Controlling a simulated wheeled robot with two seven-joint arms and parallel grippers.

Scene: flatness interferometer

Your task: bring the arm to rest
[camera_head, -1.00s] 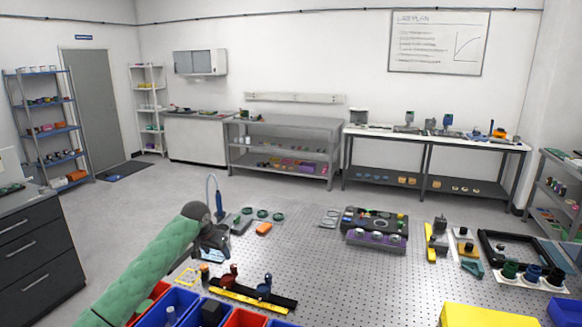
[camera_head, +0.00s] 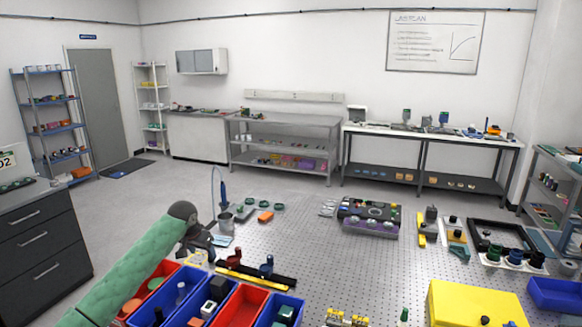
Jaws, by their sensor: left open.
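My left arm (camera_head: 125,280), in a green quilted sleeve, reaches in from the lower left. My left gripper (camera_head: 203,247) is open, with its dark fingers over the left edge of the perforated table (camera_head: 330,265), near the colored bins. I see nothing held in it, though the fingers are small and partly hard to make out. My right gripper is not in view.
Red and blue bins (camera_head: 240,306) stand below and right of my left arm. A black rail (camera_head: 262,276) lies just right of the gripper. A pen-like tool stands in a holder (camera_head: 223,220) behind it. A yellow box (camera_head: 475,305) sits front right. The table's middle is mostly clear.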

